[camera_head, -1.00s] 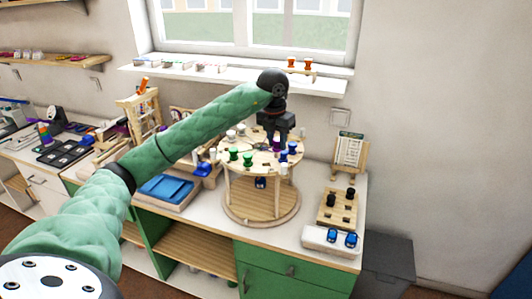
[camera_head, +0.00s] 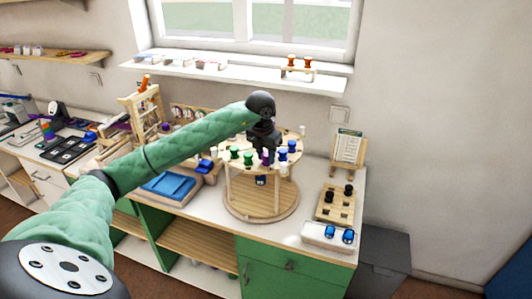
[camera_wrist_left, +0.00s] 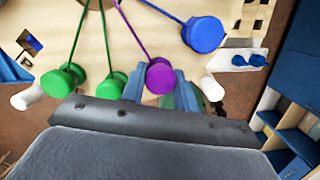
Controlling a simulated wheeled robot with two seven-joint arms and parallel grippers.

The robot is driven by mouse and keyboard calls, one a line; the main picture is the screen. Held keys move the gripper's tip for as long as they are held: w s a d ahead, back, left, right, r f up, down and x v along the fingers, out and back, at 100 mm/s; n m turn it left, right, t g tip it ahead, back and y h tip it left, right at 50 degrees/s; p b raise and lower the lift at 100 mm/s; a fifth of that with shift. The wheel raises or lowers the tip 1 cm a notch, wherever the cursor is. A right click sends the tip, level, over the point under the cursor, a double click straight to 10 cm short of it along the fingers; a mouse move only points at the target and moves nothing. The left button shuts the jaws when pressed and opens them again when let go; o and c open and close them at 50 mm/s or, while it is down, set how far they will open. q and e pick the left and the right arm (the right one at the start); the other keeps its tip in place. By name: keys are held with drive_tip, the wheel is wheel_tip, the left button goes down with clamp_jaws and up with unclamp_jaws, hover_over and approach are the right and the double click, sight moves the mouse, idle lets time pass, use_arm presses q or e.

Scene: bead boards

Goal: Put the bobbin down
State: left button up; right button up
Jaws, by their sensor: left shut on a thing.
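My left gripper (camera_head: 266,158) is low over the near part of a round wooden two-tier stand (camera_head: 262,201). It is shut on a purple bobbin (camera_wrist_left: 160,76), whose thread runs upward in the wrist view. In the head view the purple bobbin (camera_head: 265,156) shows between the jaws, close to the stand's upper disc. I cannot tell whether it touches the disc. Green bobbins (camera_head: 248,158) stand to its left, and blue bobbins (camera_head: 283,154) to its right. In the wrist view, green (camera_wrist_left: 112,84) and blue (camera_wrist_left: 203,34) bobbins lie on either side. My right gripper is out of view.
A wooden peg block (camera_head: 336,205) with black pegs and a white holder (camera_head: 327,236) with blue bobbins stand to the right. A blue tray (camera_head: 168,186) lies to the left. A windowsill shelf (camera_head: 235,77) runs behind. White pegs (camera_wrist_left: 211,88) edge the disc.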

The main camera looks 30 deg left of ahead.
use_arm(q)
drive_tip(key=shift+f, duration=0.15)
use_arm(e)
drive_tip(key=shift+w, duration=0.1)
use_arm(q)
drive_tip(key=o, duration=1)
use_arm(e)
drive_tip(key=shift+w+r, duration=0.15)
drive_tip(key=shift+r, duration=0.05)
